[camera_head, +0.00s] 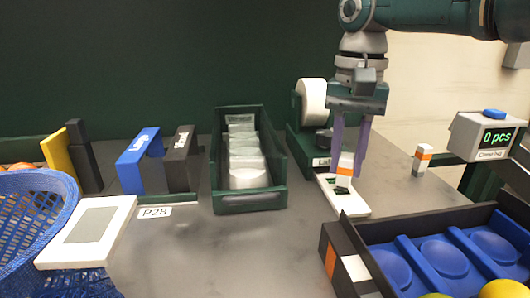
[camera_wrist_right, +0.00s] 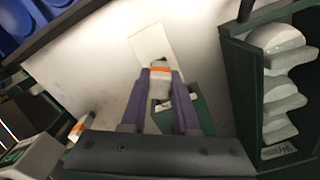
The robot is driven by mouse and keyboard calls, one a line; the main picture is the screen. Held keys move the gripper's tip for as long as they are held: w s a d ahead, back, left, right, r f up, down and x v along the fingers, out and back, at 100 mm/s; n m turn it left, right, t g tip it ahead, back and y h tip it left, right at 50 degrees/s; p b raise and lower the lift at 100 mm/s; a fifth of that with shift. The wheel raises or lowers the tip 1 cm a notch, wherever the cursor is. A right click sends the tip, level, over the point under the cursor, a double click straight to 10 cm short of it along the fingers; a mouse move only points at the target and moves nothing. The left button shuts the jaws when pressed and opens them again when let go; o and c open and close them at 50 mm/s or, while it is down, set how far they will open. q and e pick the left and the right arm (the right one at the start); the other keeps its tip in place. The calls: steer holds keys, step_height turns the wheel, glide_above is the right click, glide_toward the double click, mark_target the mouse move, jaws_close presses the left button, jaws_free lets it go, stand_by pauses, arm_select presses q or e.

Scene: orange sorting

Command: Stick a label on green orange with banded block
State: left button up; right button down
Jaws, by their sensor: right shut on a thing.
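My right gripper (camera_head: 349,150) is shut on a white block with an orange band (camera_head: 346,163). It holds the block upright over a white plate (camera_head: 349,203) with dark green marks. In the right wrist view, the banded block (camera_wrist_right: 159,72) sits between the purple fingers of the gripper (camera_wrist_right: 161,88), with the white plate (camera_wrist_right: 150,40) beyond it. I cannot tell whether block and plate touch. A second banded block (camera_head: 422,160) stands to the right on the table. My left gripper is not in view.
A label dispenser (camera_head: 312,102) stands behind the plate. A green bin (camera_head: 250,200) of clear packs is left of it. A blue-pocketed tray (camera_head: 408,222) with a yellow fruit (camera_head: 502,289) is front right. A counter (camera_head: 482,135) reads 0 pcs. A blue basket (camera_head: 30,215) is far left.

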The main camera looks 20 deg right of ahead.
steer(key=shift+f+b, duration=0.3)
steer(key=shift+f, duration=0.25)
stand_by(0.5)
stand_by(0.6)
stand_by(0.9)
steer(key=shift+p, duration=0.3)
steer(key=shift+r+p, duration=0.8)
steer(key=shift+p, duration=0.15)
step_height(320, 180, up, 6)
steer(key=p, duration=0.6)
steer(key=shift+f, duration=0.25)
steer(key=shift+f, duration=0.1)
